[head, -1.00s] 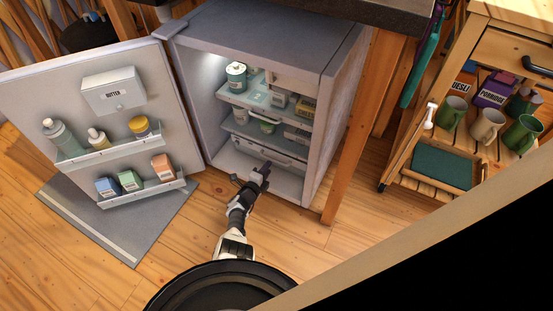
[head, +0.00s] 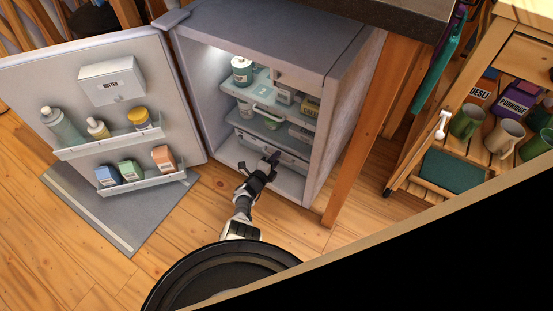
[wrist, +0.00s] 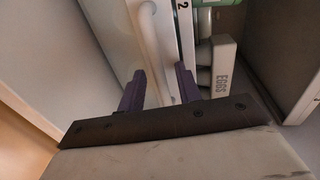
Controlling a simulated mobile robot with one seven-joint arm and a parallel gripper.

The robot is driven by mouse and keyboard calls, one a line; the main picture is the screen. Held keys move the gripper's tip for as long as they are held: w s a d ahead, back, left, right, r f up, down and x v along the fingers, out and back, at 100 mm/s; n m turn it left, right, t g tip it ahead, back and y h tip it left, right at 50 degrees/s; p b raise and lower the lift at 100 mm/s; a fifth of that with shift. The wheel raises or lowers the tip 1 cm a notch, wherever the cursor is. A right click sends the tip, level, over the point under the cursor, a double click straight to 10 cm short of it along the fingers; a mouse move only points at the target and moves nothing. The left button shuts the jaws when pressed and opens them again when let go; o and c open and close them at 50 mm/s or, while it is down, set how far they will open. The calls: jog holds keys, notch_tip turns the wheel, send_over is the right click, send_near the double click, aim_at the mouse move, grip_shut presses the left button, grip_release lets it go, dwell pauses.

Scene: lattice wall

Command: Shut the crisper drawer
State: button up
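The fridge (head: 343,120) stands open. The crisper drawer (head: 290,158), a pale drawer with a bar handle, is low inside it, beneath the shelves; how far it stands out is hard to tell. My gripper (head: 275,156) reaches into the fridge at the drawer's front and hides part of it. In the wrist view my gripper (wrist: 160,82) has its two purple fingers apart. A pale front with a long white handle (wrist: 150,35) lies beyond and between them. I cannot tell whether the fingers touch it.
The fridge door (head: 60,92) is swung wide to the left, with bottles and cartons on its racks. Shelves above hold a green-lidded jar (head: 242,70) and boxes. An eggs box (wrist: 221,68) is right of my fingers. A wooden post (head: 355,150) and cart (head: 410,172) stand right.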

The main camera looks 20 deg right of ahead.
grip_shut()
dwell(0.3)
jog(key=b+x, duration=0.3)
jog(key=shift+w+d+r, duration=0.15)
jog(key=shift+w+d, duration=0.1)
jog(key=shift+d, duration=0.1)
jog(key=shift+w+d+r, duration=0.1)
jog(key=shift+w+r, duration=0.05)
jog(key=shift+r, duration=0.1)
grip_release()
jog(key=shift+d, duration=0.15)
